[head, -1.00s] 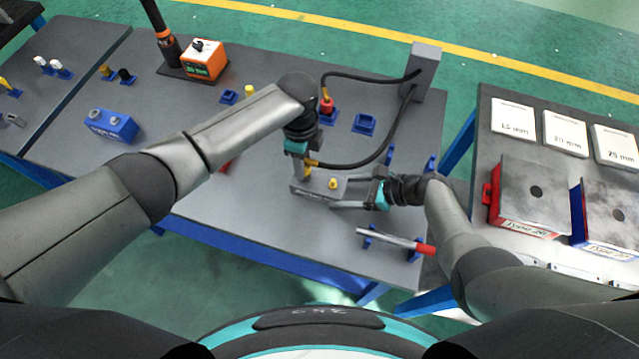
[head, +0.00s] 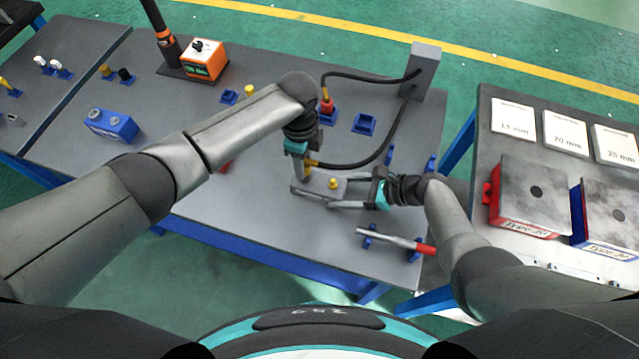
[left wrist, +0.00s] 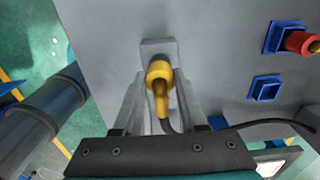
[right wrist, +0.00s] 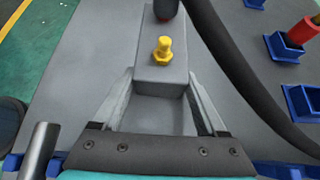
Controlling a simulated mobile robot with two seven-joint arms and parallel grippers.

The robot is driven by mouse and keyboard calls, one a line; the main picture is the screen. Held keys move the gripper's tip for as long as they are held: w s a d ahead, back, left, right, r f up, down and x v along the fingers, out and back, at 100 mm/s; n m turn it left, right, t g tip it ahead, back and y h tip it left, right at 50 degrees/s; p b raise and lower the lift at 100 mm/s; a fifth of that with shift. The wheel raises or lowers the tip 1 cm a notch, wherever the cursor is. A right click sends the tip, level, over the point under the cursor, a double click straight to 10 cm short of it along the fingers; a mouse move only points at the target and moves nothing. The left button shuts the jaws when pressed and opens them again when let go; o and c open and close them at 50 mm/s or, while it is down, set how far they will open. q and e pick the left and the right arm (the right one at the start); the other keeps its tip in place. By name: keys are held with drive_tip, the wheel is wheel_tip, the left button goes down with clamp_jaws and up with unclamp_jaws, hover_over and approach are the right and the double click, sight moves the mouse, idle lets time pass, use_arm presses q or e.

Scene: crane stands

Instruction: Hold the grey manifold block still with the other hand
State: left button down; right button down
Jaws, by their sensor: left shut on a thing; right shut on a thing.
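The grey manifold block (head: 316,191) lies on the grey table, with a yellow fitting (head: 333,183) standing on its top. My right gripper (head: 338,192) is shut on the block, one finger along each long side; the right wrist view shows the block (right wrist: 150,76) between the fingers. My left gripper (head: 304,168) points down over the block's left end. It is shut on the yellow hose plug (left wrist: 158,73) of the black hose. In the left wrist view the plug is at the block (left wrist: 158,46); whether it is seated is hidden.
The black hose (head: 355,165) curves back to a grey post (head: 420,72). A red plug (head: 326,105) sits in a blue holder behind. A red-tipped rod (head: 395,240) rests on blue supports in front. An orange box (head: 205,60) and blue box (head: 110,125) stand left.

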use_arm(q)
drive_tip(key=shift+r, duration=0.1)
drive_tip(key=shift+r, duration=2.4)
use_arm(e)
unclamp_jaws()
drive_tip(key=shift+d, duration=0.1)
drive_tip(key=v, duration=1.1)
drive_tip(key=shift+s+d+r, duration=0.15)
drive_tip(key=shift+d+r, duration=0.1)
drive_tip(key=shift+d, duration=0.05)
use_arm(q)
wheel_tip(320, 180, up, 4)
drive_tip(key=p, duration=0.5)
use_arm(e)
wheel_tip(320, 180, up, 5)
drive_tip(key=shift+f, duration=0.1)
